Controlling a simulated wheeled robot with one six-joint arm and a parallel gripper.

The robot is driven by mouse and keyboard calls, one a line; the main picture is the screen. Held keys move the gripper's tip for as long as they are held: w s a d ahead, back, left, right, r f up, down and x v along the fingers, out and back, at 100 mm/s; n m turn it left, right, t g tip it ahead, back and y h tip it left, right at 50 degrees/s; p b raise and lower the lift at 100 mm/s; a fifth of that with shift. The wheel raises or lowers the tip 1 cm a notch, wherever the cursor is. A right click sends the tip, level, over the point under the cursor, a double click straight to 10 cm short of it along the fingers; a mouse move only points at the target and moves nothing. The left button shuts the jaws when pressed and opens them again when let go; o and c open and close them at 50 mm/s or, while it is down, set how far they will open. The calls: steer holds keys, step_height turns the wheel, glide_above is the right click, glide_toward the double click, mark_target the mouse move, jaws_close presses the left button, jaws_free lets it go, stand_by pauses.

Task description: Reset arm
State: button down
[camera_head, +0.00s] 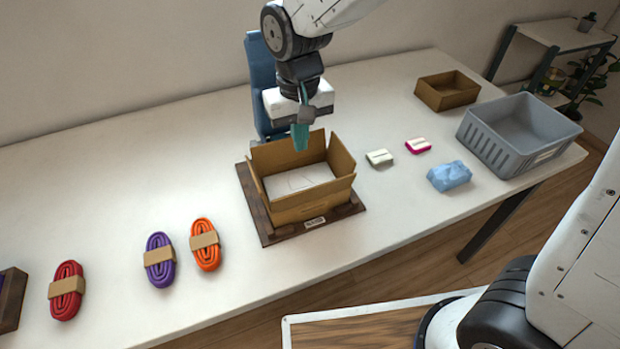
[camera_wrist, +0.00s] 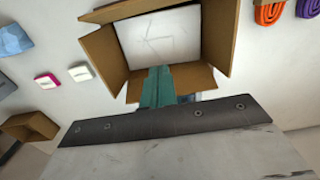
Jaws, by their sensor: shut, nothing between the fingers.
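My gripper (camera_head: 300,137) hangs pointing down just above the far side of the open cardboard box in the head view. Its teal fingers are shut together with nothing between them. In the wrist view my gripper (camera_wrist: 157,86) shows in front of the box's near flap. The cardboard box (camera_head: 312,203) stands open on a dark wooden board (camera_head: 262,222), with a white sheet (camera_head: 298,180) lying inside that bears faint lines. The box also shows in the wrist view (camera_wrist: 101,45).
Red (camera_head: 66,305), purple (camera_head: 160,274) and orange (camera_head: 206,260) cord bundles lie at the left. Two small banded pieces (camera_head: 379,158) (camera_head: 417,146), a blue packet (camera_head: 449,176), a grey crate (camera_head: 487,147) and a small brown box (camera_head: 447,98) are at the right.

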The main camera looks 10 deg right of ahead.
stand_by(0.3)
steer(key=s+d+r+m, duration=0.1)
steer(key=s+d+r, duration=0.2)
steer(key=s+d, duration=0.3)
steer(key=s+d+r+m+t, duration=0.1)
steer(key=s+d+r, duration=0.3)
steer(key=s+d, duration=0.3)
steer(key=s+d+r+m, duration=0.1)
steer(key=s+d+r, duration=0.2)
steer(key=s+d, duration=0.4)
steer(key=shift+d+r, duration=0.4)
steer(key=shift+d, duration=0.95)
